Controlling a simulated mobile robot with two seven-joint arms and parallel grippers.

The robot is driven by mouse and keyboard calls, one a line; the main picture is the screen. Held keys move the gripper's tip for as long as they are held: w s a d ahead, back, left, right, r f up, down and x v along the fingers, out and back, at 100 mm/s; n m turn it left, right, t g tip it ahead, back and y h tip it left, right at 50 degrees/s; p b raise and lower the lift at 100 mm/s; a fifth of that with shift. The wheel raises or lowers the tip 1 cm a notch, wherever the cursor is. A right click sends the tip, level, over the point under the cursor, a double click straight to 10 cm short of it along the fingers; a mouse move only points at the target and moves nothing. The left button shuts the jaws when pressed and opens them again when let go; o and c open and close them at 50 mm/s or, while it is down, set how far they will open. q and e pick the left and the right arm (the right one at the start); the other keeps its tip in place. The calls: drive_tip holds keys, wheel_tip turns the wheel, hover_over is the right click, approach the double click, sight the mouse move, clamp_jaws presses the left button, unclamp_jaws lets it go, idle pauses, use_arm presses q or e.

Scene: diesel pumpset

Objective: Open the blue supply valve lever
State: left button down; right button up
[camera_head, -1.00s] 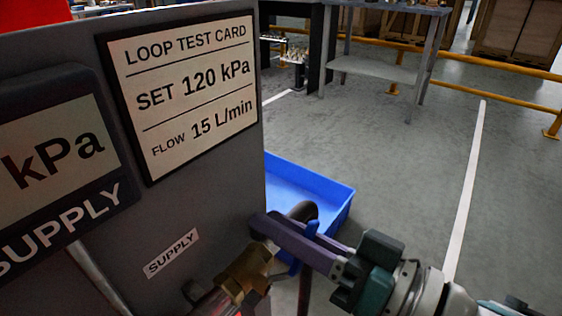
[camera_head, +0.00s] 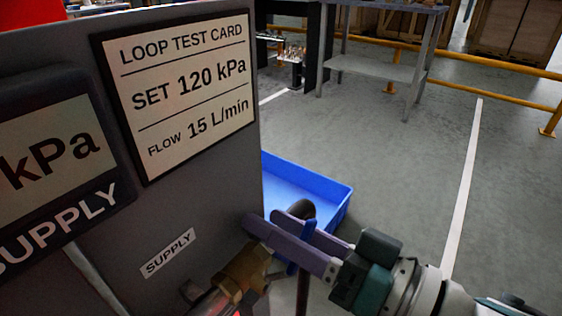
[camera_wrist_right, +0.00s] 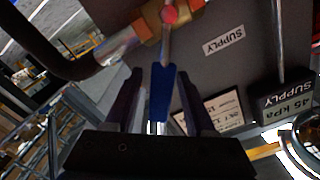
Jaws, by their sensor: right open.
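In the right wrist view the blue lever (camera_wrist_right: 162,92) lies between the open fingers (camera_wrist_right: 160,80), with gaps showing on both sides. Its metal stem runs up to a red cap (camera_wrist_right: 169,15) on the brass valve. My left gripper is not in view.
The grey panel (camera_head: 205,190) carries a test card (camera_head: 178,95) and a SUPPLY kPa display (camera_head: 55,165) close on the left. A dark hose (camera_wrist_right: 50,50) bends away from the valve. A blue crate (camera_head: 320,195) sits on the floor behind. Open floor lies right.

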drive_tip(key=p+v, duration=0.1)
drive_tip(key=v, duration=0.9)
drive_tip(key=shift+p, duration=0.35)
